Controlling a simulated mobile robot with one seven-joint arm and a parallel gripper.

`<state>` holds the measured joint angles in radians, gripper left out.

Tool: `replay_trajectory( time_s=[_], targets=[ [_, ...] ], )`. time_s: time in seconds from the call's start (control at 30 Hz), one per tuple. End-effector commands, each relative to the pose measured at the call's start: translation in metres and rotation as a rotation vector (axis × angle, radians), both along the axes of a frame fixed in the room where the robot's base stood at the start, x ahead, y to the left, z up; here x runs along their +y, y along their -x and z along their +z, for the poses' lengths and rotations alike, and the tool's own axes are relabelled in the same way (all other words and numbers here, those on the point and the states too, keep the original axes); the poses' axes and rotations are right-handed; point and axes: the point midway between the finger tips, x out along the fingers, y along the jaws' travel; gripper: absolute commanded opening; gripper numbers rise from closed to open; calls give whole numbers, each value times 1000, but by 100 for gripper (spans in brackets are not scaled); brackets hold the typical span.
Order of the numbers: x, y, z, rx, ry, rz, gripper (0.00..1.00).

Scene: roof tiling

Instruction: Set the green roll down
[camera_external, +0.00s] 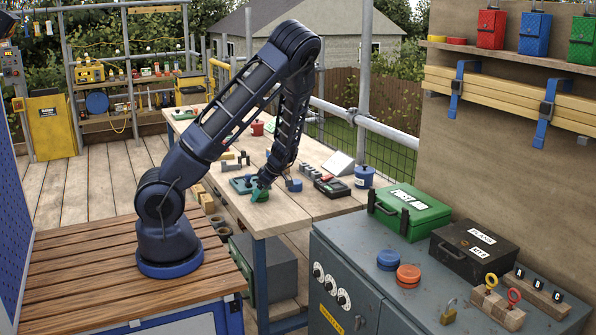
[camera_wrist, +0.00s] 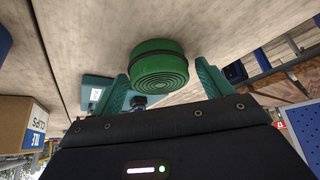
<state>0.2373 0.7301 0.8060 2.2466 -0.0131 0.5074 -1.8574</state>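The green roll (camera_wrist: 160,65) shows in the wrist view as a squat green cylinder with a dark band and a ringed end face. In the external view the green roll (camera_external: 260,194) is small, at or just above the wooden worktable (camera_external: 325,207). My gripper (camera_wrist: 161,70) has teal fingers, one on each side of the roll. It also shows in the external view (camera_external: 258,187), pointing down at the roll. I cannot tell whether the fingers press on the roll or stand slightly apart, nor whether the roll's underside touches the table.
A teal-blue item with a pale label (camera_wrist: 97,95) lies close beside the roll. A blue canister (camera_external: 364,177), a dark device (camera_external: 332,187) and several clamps stand to the right. A cardboard box (camera_wrist: 22,128) shows at left in the wrist view. The table's near edge is close.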

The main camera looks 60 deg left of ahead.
Motion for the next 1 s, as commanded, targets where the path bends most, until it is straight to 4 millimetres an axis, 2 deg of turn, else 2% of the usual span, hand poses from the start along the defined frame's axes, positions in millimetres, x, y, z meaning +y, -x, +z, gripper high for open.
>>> replay_trajectory(
  time_s=[0.23,0.37,0.8,1.0],
  targets=[
    [0,0,1,0,0,0,78],
    [-3,-4,9,-2,0,-2,78],
    [-30,-29,72,-3,0,-3,78],
    [-39,-38,95,-1,1,-2,78]
  ],
)
